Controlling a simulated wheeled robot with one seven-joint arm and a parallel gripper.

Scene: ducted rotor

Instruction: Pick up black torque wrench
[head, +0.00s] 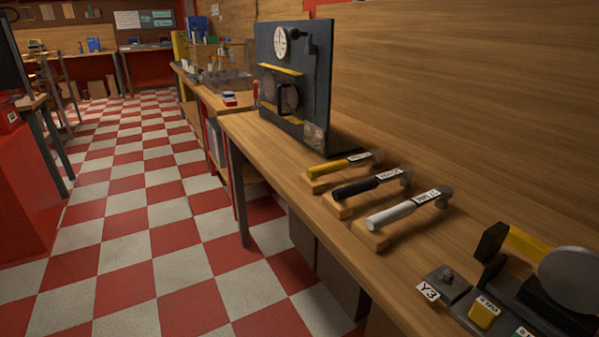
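The black torque wrench (362,187) lies on a wooden block stand on the workbench, in the middle of a row of three wrenches. Its dark handle points left toward the bench's front edge, and its grey head is at the right. A white label with small print sits along its shaft. A yellow-handled wrench (340,167) lies behind it and a white-handled wrench (396,214) in front of it, each on its own wooden block. My gripper is not in view.
A dark upright panel with a round dial (312,75) stands on the workbench (262,140) behind the wrenches. A device with a yellow handle (522,243) and a plate labelled Y3 (447,282) are at the front right. A wooden wall runs behind. The checkered floor (150,230) is open at left.

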